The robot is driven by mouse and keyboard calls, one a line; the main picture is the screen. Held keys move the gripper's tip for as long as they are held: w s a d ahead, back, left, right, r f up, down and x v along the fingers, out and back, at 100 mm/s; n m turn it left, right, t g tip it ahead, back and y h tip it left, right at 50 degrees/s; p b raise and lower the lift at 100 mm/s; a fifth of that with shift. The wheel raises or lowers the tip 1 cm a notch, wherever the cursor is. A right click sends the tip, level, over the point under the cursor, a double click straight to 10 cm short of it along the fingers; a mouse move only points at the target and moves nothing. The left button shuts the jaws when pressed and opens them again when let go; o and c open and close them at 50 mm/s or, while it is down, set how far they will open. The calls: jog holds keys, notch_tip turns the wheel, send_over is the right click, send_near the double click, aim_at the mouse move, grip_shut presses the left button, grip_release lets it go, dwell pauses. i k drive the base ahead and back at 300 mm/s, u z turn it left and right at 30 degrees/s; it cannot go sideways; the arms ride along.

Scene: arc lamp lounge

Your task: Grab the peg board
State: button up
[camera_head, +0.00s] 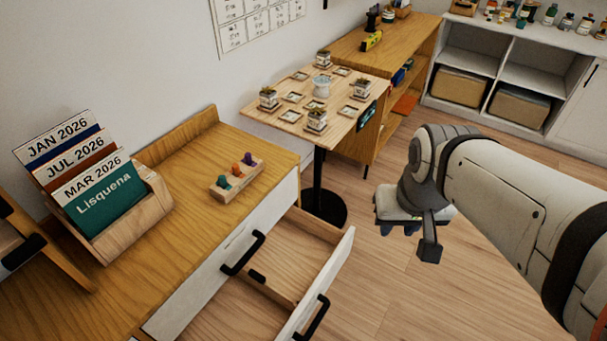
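The peg board (241,186) is a small light-wood block with a teal, an orange and a purple peg standing in it. It lies on the wooden top of the cabinet (190,215), near the right end. My gripper (399,228) is out over the floor, well to the right of the peg board and apart from it. It points downward, and nothing shows held in it. The fingers are small and partly hidden by my wrist, so I cannot tell how far apart they are.
A wooden calendar holder (130,225) stands left of the board. Behind is a pedestal table (295,112) with small potted plants. The cabinet top around the board is clear.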

aim_at(235, 185)
jog(key=z, duration=0.05)
jog(key=k, duration=1.25)
jog(key=u, duration=0.5)
jog(key=i, duration=1)
